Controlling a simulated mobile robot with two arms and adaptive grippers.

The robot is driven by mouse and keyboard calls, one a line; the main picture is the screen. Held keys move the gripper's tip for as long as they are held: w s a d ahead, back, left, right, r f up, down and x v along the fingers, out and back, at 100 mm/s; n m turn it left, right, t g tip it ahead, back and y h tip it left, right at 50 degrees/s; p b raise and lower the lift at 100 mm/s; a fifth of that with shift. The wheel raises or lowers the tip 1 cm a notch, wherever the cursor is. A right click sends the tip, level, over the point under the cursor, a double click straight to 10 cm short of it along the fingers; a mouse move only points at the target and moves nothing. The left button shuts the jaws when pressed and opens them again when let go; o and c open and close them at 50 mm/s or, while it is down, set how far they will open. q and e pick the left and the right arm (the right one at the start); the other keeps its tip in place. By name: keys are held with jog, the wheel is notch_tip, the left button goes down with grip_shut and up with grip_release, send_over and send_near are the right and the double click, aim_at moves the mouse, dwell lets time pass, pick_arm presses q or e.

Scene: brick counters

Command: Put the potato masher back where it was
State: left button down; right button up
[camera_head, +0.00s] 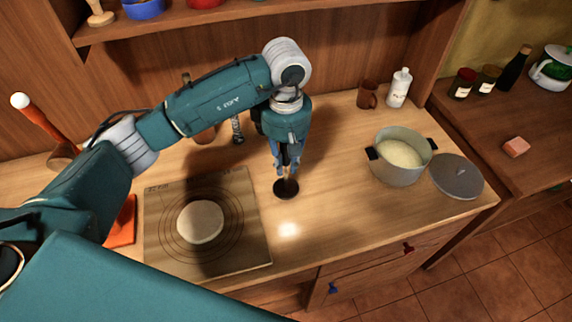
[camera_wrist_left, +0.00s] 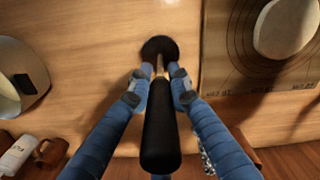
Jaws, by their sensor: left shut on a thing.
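The potato masher has a black handle, a thin pale shaft and a dark round foot; the foot (camera_head: 286,189) shows in the head view. My left gripper (camera_head: 287,168) points down over the wooden counter (camera_head: 335,215) and is shut on the masher. In the left wrist view the masher's handle (camera_wrist_left: 161,130) stands between the blue fingers of my left gripper (camera_wrist_left: 160,85), with the foot beyond. The masher looks upright, and I cannot tell whether its foot touches the counter. In the head view the gripper hides the handle. My right gripper is not in view.
A baking mat (camera_head: 160,252) with round dough (camera_head: 200,222) lies left of the masher. A pot (camera_head: 398,172) with pale yellow contents and a grey lid (camera_head: 457,177) stand right. A brown mug (camera_head: 367,95) and white bottle (camera_head: 399,88) stand behind.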

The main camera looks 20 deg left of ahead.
aim_at(285, 188)
pick_arm(q)
notch_tip(285, 188, down, 2)
jog(key=shift+f, duration=0.1)
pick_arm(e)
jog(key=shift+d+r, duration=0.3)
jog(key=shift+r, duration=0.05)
pick_arm(q)
jog(key=shift+f, duration=0.15)
jog(key=c, duration=1.6)
grip_release()
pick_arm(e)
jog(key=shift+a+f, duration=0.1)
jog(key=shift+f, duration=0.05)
